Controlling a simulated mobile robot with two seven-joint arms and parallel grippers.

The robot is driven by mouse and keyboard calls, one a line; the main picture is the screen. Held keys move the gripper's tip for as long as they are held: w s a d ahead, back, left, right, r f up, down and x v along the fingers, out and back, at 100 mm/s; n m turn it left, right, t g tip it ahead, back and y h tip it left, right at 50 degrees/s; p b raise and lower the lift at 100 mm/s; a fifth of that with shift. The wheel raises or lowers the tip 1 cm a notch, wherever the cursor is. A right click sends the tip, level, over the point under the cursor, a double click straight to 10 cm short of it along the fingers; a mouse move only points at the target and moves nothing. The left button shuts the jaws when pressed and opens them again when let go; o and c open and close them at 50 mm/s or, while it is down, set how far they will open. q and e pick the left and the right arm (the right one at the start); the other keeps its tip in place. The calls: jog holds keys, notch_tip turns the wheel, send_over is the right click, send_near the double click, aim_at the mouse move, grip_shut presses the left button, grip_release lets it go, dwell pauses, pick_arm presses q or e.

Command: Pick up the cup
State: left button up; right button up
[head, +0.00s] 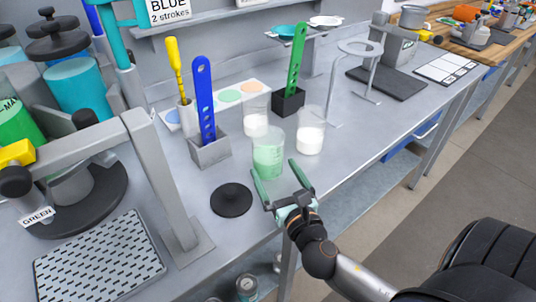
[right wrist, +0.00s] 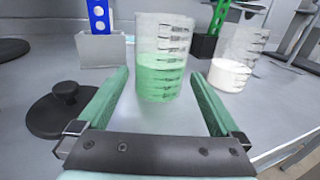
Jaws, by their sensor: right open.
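A clear graduated cup (head: 268,155) with pale green liquid stands upright on the grey bench. In the right wrist view the green cup (right wrist: 163,60) is centred just beyond and between the fingertips. My right gripper (head: 277,178) is open and empty, its green-padded fingers at the near side of the cup. Its open fingers also show in the right wrist view (right wrist: 160,85). Two cups with white contents, one at the right (head: 310,132) and one behind (head: 256,117), stand close by. My left gripper is out of view.
A black lid with a knob (head: 231,199) lies left of the gripper. A metal ring stand (head: 360,50) is farther right. The bench's front edge is close to my right arm.

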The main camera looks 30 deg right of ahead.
jog(key=x, duration=0.5)
jog(key=shift+w+d, duration=0.1)
jog(key=shift+w, duration=0.3)
jog(key=shift+c, duration=0.4)
jog(key=c, duration=1.2)
jog(key=shift+r+p, duration=0.2)
jog(key=shift+p, duration=0.25)
jog(key=shift+c, duration=0.2)
